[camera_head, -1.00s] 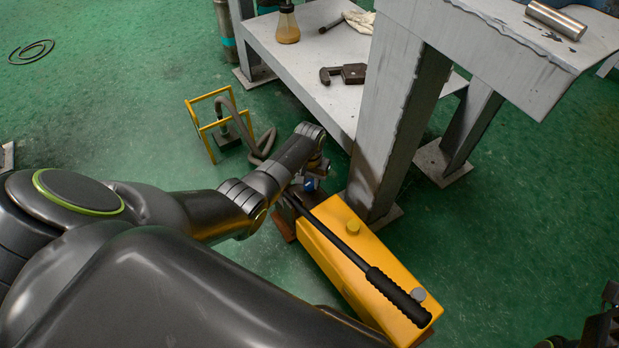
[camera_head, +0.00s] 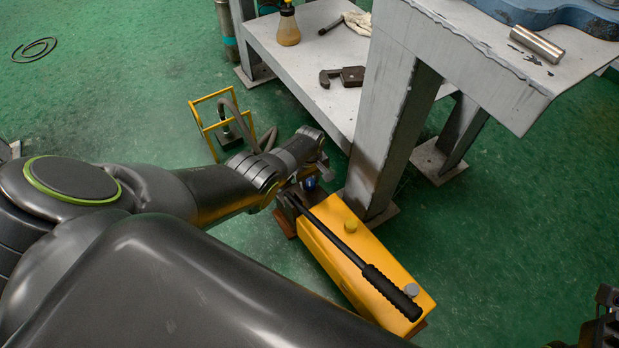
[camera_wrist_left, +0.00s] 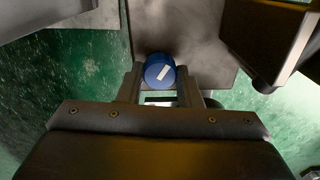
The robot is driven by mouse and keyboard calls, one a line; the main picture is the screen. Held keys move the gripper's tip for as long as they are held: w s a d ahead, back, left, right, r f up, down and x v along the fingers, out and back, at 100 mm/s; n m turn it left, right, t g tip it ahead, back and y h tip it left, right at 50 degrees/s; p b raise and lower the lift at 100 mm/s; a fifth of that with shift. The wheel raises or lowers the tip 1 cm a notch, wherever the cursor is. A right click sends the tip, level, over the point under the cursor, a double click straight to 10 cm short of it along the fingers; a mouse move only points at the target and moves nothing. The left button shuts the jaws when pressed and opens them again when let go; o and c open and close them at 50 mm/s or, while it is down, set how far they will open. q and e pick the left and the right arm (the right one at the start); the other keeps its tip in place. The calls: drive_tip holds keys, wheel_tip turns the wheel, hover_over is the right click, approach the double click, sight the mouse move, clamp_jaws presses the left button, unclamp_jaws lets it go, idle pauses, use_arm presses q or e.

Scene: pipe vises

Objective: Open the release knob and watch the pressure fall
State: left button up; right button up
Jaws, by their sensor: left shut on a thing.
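The yellow hand pump (camera_head: 375,270) stands on the floor with a long black lever (camera_head: 350,255) along its top. The blue release knob (camera_head: 310,183) is at its far end, mostly hidden by my left arm. In the left wrist view the knob (camera_wrist_left: 160,70) is a round blue cap with a white mark, between the two fingers. My left gripper (camera_wrist_left: 160,85) is shut on it. In the head view the left gripper (camera_head: 316,172) reaches down to the pump's end. Part of my right arm's end (camera_head: 604,322) shows at the bottom right edge. No pressure reading can be made out.
A grey steel bench leg (camera_head: 380,135) stands close beyond the pump. The low shelf (camera_head: 300,75) holds a bottle (camera_head: 287,27) and a clamp-like tool (camera_head: 342,76). A yellow frame (camera_head: 219,122) with a hose stands left of the gripper. Green floor is open at right.

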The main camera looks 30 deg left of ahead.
use_arm(q)
drive_tip(key=shift+n, duration=1.9)
drive_tip(key=o, duration=1)
